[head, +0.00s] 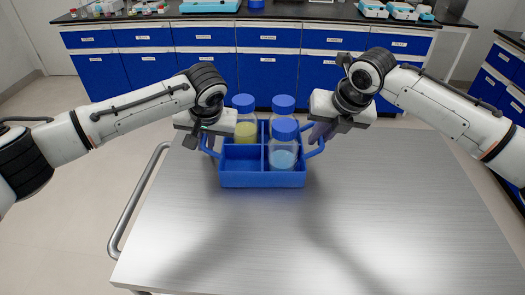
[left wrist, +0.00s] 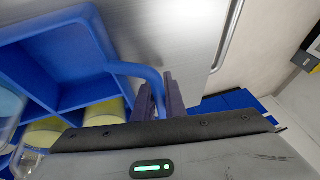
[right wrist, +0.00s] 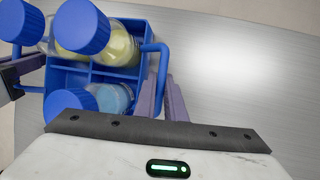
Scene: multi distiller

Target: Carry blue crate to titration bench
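The blue crate (head: 262,180) is upright over the metal top in front of me; I cannot tell whether it touches it. It holds blue-capped bottles, one with pale blue contents (head: 283,160) and one with yellow contents (head: 246,131); the front left compartment is empty. My left gripper (left wrist: 158,98) is at the crate's left handle (left wrist: 132,69), with the handle close between its fingers. My right gripper (right wrist: 162,95) has the right handle (right wrist: 162,62) close between its fingers. Both look shut on the handles. The left fingertips are partly hidden in the head view.
The metal tabletop (head: 330,240) is bare in front of and beside the crate, with a rail (head: 135,200) along its left side. Behind it, across a strip of floor, stands a black-topped bench with blue cabinets (head: 205,65). Trays and small items stand on it. Another blue cabinet (head: 500,75) is at right.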

